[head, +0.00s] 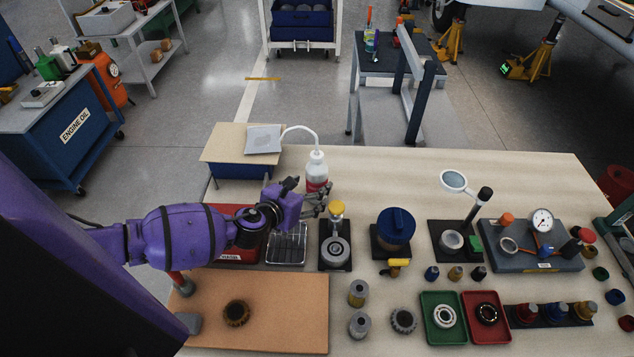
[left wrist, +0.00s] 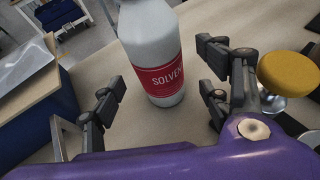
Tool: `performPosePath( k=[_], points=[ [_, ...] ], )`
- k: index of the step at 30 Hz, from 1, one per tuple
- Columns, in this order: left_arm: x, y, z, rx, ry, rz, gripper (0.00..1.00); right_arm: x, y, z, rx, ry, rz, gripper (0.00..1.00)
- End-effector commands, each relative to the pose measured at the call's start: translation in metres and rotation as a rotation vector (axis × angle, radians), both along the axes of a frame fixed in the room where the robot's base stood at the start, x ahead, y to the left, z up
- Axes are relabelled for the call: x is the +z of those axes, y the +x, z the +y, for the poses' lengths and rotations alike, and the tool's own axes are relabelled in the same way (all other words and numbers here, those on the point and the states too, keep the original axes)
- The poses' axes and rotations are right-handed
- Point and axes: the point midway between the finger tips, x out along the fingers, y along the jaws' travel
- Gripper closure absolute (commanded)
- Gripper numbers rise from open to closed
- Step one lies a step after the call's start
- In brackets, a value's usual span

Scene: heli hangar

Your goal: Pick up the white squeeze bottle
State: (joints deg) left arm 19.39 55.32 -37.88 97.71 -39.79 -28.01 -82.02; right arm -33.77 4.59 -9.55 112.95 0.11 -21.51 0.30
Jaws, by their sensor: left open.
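The white squeeze bottle (head: 316,172) stands upright near the back edge of the workbench. It has a red label and a bent white spout that reaches left in the head view. In the left wrist view the bottle (left wrist: 151,38) stands ahead of the jaws, its red label reading "SOLVEN" and its top cut off. My left gripper (head: 318,199) is just in front of the bottle. In the left wrist view the left gripper (left wrist: 160,98) is open, with fingers apart to either side of the bottle's lower part. Contact does not show. My right gripper is not in view.
A yellow-topped part (head: 337,208) stands close right of the left gripper; its yellow cap (left wrist: 290,73) shows in the wrist view. A box with a tan top (head: 226,145) is left of the bottle. A wire tray (head: 287,247) lies below the gripper. Bench behind the blue-lidded pot (head: 396,226) is clear.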

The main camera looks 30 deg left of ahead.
Motion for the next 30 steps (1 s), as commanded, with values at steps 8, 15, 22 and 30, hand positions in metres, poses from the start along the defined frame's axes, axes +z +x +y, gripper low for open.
performPosePath(
  k=[8,15,22,30],
  points=[
    [-0.013,0.037,-0.004,0.001,0.0,0.0,0.3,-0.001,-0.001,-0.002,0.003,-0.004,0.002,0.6],
    [-0.014,0.041,-0.004,-0.001,0.0,0.0,0.3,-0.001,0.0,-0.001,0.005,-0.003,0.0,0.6],
    [-0.013,0.041,-0.004,0.0,0.001,0.0,0.54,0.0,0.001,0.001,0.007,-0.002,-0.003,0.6],
    [-0.012,0.042,-0.004,0.0,0.001,-0.002,0.67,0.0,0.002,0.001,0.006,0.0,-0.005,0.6]
  ],
)
